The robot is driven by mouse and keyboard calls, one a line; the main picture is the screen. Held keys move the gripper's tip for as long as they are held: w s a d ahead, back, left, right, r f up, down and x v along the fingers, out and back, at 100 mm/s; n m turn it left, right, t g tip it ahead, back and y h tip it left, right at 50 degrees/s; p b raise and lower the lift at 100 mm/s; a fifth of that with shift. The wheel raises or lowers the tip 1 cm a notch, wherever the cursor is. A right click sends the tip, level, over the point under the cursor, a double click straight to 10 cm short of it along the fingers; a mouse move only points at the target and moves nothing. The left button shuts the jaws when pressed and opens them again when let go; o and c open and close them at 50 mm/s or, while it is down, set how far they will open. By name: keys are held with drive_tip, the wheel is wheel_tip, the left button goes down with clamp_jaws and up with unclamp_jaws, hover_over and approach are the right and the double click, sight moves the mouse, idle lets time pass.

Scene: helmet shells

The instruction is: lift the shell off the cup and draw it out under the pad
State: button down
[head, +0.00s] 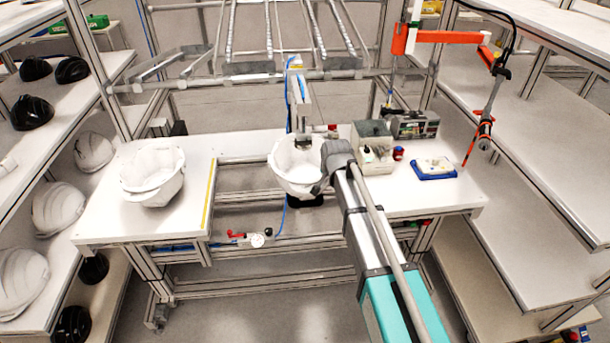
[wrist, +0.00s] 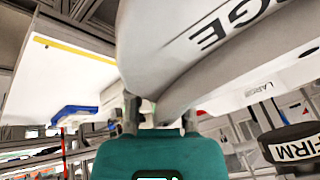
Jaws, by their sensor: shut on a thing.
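The white shell (head: 290,178) is in the gap between the two table halves, like a bowl with its hollow side up. My gripper (head: 325,172) is shut on its right rim. In the wrist view the shell (wrist: 225,45), lettered "RGE", fills the upper middle, its edge between my fingers (wrist: 160,112). The grey pad head (head: 302,141) hangs from an upright and overlaps the shell's hollow; contact cannot be told. A dark round base, likely the cup (head: 307,201), shows just below the shell; any gap is unclear. A dark disc lettered "FIRM" (wrist: 290,146) appears at lower right.
Another white shell (head: 152,178) stands on the left table half. Grey boxes (head: 373,147) and a blue tray (head: 435,168) stand to the right of my gripper. Racks with shells flank the left side. A rail with a red-handled valve (head: 250,237) runs below.

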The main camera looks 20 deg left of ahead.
drive_tip(key=shift+r, duration=0.2)
drive_tip(key=shift+r+p, duration=0.35)
drive_tip(key=shift+p, duration=0.2)
drive_tip(key=shift+r+p, duration=0.45)
drive_tip(key=shift+f, duration=0.15)
idle(0.6)
drive_tip(key=shift+f+b, duration=0.4)
drive_tip(key=shift+b, duration=0.15)
drive_tip(key=shift+f+b, duration=1.15)
drive_tip(key=shift+c, duration=2.2)
unclamp_jaws()
